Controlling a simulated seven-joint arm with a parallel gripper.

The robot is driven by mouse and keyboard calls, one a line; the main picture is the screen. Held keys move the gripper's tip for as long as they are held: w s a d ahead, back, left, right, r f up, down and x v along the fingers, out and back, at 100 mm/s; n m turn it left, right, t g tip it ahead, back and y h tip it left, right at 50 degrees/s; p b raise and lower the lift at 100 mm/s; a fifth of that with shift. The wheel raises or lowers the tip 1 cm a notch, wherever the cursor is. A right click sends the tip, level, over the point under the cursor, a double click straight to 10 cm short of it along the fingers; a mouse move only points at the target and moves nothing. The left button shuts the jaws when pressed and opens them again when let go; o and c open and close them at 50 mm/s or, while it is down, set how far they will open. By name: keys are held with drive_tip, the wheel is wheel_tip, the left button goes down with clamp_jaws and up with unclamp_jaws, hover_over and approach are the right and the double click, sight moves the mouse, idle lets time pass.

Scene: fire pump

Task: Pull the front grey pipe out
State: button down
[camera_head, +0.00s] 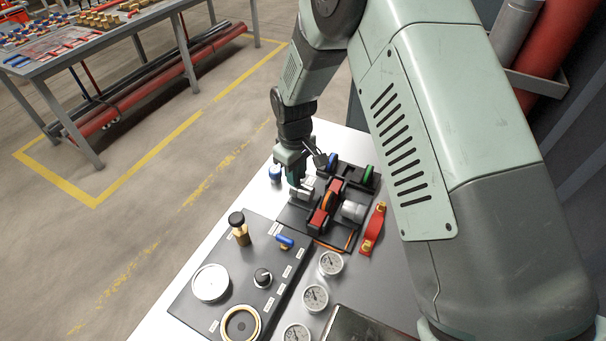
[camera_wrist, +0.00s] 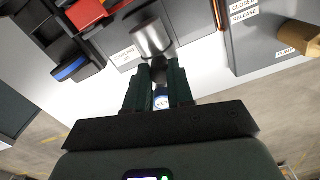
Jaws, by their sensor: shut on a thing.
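A short grey pipe (camera_head: 303,193) lies at the left side of the black fixture, right at my gripper (camera_head: 294,178). A second grey pipe (camera_head: 353,211) sits on the fixture's right side, away from my gripper. In the wrist view the near grey pipe (camera_wrist: 152,39) shows as a shiny cylinder just beyond the fingertips. My gripper also shows in the wrist view (camera_wrist: 158,68), with both fingers close together around a dark piece at the pipe's near end. I cannot see how far the pipe sits in the fixture.
The black fixture (camera_head: 289,214) also holds red parts, an orange disc and green and blue handles. A panel with gauges and knobs (camera_head: 181,303) lies toward the bottom. Open floor is at the left.

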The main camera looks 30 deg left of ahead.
drive_tip(key=shift+a, duration=0.35)
drive_tip(key=c, duration=1.2)
unclamp_jaws()
drive_tip(key=shift+o, duration=1.1)
drive_tip(key=shift+d, duration=0.1)
drive_tip(key=shift+r, duration=0.15)
wheel_tip(320, 180, up, 11)
drive_tip(key=shift+f, duration=0.2)
